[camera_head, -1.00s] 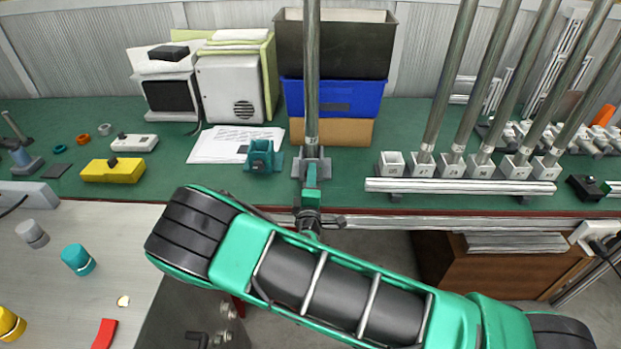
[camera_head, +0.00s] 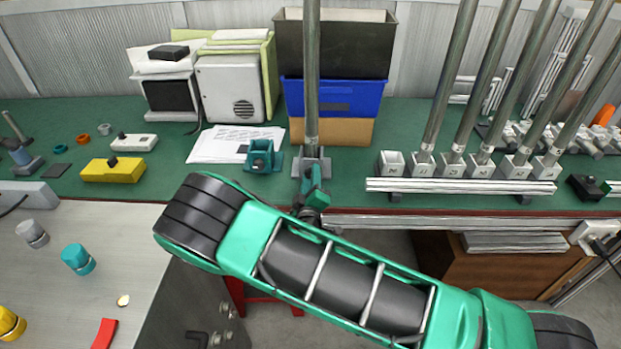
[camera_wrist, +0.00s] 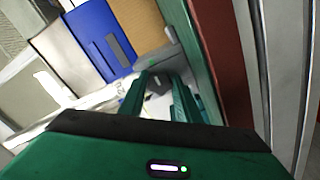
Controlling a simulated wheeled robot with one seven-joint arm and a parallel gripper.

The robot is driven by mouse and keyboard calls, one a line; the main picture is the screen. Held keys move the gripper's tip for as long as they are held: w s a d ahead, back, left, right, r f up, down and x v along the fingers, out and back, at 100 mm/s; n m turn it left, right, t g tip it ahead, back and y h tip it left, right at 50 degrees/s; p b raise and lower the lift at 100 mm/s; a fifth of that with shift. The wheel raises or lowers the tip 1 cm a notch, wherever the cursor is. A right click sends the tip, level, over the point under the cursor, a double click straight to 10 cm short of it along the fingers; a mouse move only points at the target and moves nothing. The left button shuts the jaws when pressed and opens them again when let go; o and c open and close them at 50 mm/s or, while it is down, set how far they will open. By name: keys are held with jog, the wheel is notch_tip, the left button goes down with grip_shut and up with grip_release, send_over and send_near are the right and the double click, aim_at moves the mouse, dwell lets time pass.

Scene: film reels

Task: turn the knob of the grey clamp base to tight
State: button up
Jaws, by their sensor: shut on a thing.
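The grey clamp base (camera_head: 300,163) stands near the front edge of the green bench with a tall steel post (camera_head: 311,70) upright in it. My gripper (camera_head: 311,184) is at the front of this base and hides its knob in the head view. In the wrist view my two green fingers (camera_wrist: 160,88) reach toward the base, close around a small dark part between their tips that looks like the knob. The knob's outline and marks are too small and covered to read.
A teal clamp block (camera_head: 262,158) stands just left of the base. A rail (camera_head: 460,186) and a row of white post sockets (camera_head: 391,163) are to the right. Bins, including a blue bin (camera_head: 335,97), stand behind. A yellow block (camera_head: 112,170) lies at left.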

jog(key=shift+f, duration=0.25)
jog(key=o, duration=1.1)
jog(key=shift+c, duration=0.2)
jog(key=shift+r, duration=0.1)
jog(key=shift+s, duration=0.1)
jog(key=s, duration=1)
jog(key=shift+s+a, duration=0.25)
jog(key=shift+a, duration=0.15)
